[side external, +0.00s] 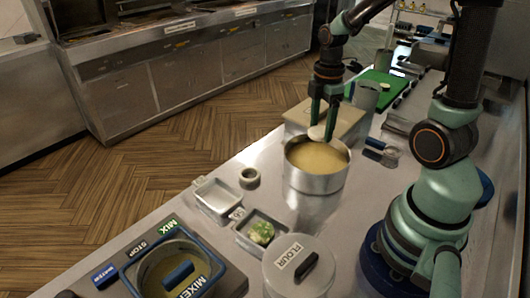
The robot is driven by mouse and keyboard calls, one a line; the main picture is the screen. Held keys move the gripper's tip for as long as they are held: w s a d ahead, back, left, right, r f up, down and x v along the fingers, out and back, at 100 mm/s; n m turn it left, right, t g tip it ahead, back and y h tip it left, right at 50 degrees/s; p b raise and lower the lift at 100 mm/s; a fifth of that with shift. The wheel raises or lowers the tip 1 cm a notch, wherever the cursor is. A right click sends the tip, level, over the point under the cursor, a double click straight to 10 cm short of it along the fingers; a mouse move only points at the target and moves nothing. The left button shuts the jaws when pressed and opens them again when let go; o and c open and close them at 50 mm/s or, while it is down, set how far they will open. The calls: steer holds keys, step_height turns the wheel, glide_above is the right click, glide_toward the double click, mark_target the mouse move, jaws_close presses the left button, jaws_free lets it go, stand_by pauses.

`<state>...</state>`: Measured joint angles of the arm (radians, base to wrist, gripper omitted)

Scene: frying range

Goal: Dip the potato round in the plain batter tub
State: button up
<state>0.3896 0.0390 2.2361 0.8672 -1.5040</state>
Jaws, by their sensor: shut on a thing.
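My gripper (323,117) points down over the round steel tub (316,184) in the middle of the counter. It is shut on the potato round (316,132), a pale disc partly hidden by the fingers. The round is at the far side of the tub's mouth, seen against the rim; I cannot tell whether its lower edge touches the batter. The tub holds smooth tan batter (318,157). I see no label on this tub.
A box (297,112) stands behind the tub. A green board (375,91) lies farther back.

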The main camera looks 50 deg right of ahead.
mark_target(314, 171)
steer(key=shift+f, duration=5.85)
steer(key=shift+a+f, duration=0.1)
steer(key=shift+a, duration=0.2)
steer(key=shift+d, duration=0.55)
steer(key=shift+a, duration=0.55)
steer(key=shift+d, duration=0.3)
steer(key=shift+r, duration=5.2)
